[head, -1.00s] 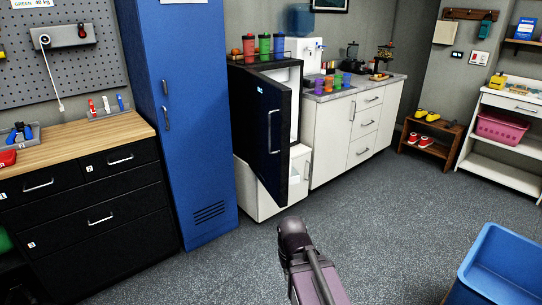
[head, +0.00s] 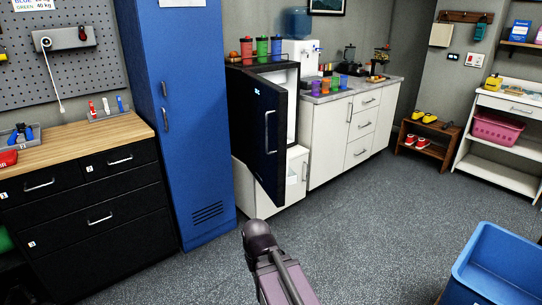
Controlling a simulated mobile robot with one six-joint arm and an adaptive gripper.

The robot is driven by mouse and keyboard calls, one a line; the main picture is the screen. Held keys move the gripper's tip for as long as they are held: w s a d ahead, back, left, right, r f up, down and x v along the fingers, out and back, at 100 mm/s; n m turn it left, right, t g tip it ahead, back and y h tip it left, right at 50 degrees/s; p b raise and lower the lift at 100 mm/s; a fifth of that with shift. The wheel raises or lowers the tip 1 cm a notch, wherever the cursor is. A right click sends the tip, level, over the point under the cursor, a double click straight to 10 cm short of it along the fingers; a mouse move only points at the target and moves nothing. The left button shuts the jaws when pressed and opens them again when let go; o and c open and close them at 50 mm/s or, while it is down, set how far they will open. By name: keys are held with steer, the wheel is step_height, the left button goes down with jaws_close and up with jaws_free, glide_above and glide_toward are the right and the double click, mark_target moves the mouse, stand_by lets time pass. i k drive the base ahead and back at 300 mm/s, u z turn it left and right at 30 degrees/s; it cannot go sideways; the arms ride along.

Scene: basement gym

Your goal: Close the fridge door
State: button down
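A small black fridge (head: 242,118) stands on a white base cabinet, between the blue locker and the white counter. Its black door (head: 262,145) is open, swung out toward me, with a vertical handle (head: 270,132) on its front face. Part of the pale interior (head: 292,112) shows to the right of the door. My arm reaches up from the bottom of the head view, short of the fridge and apart from the door. My gripper's fingers cannot be made out.
A blue locker (head: 187,110) stands just left of the fridge. Cups in several colours (head: 262,48) sit on top of the fridge. A white counter (head: 340,130) is to the right. A blue bin (head: 500,270) is at the lower right. The grey floor (head: 345,235) before the fridge is clear.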

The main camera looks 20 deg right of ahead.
mark_target(265, 103)
steer(key=z, duration=0.05)
steer(key=i, duration=0.85)
steer(key=u, duration=0.05)
